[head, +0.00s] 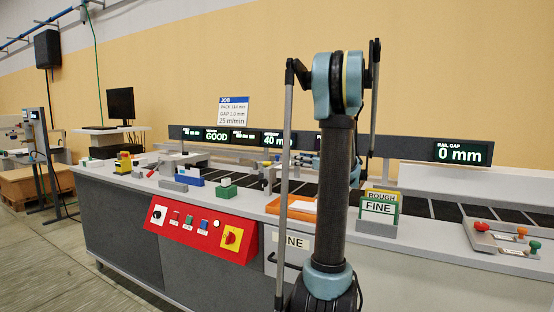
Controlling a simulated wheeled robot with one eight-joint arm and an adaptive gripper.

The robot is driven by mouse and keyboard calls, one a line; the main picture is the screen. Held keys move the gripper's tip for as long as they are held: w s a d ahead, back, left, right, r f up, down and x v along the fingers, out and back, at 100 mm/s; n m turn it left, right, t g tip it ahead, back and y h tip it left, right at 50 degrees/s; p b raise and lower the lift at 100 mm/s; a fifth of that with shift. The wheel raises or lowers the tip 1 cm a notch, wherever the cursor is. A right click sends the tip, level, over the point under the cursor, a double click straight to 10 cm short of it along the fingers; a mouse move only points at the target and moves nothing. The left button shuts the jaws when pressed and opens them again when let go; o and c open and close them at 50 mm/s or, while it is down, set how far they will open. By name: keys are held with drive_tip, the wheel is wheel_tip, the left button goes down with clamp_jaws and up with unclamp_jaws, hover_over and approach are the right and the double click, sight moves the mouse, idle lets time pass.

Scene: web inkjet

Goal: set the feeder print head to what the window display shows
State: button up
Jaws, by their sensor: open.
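A long dark display rail stands along the back of the machine. One lit window on it reads GOOD (216,137), and another reads 40 mm (277,141). A separate display at the right reads RAIL GAP 0 mm (460,153). Smaller windows on the rail are too small to read, and one is partly behind my arm. I cannot tell which part is the feeder print head. Small blue (189,179) and green (227,188) blocks stand on the machine top. My arm (336,190) rises in front of the machine and hides its middle. My gripper is not visible.
A red control panel (203,233) with buttons and a yellow-backed red knob is on the front. An orange tray (299,208), ROUGH (382,196) and FINE (378,208) cards, and a grey lever plate (500,238) are on top. A job card (233,112) stands behind.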

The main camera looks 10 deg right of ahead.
sight(277, 155)
drive_tip(key=x, duration=1.4)
drive_tip(key=shift+a, duration=0.1)
clamp_jaws()
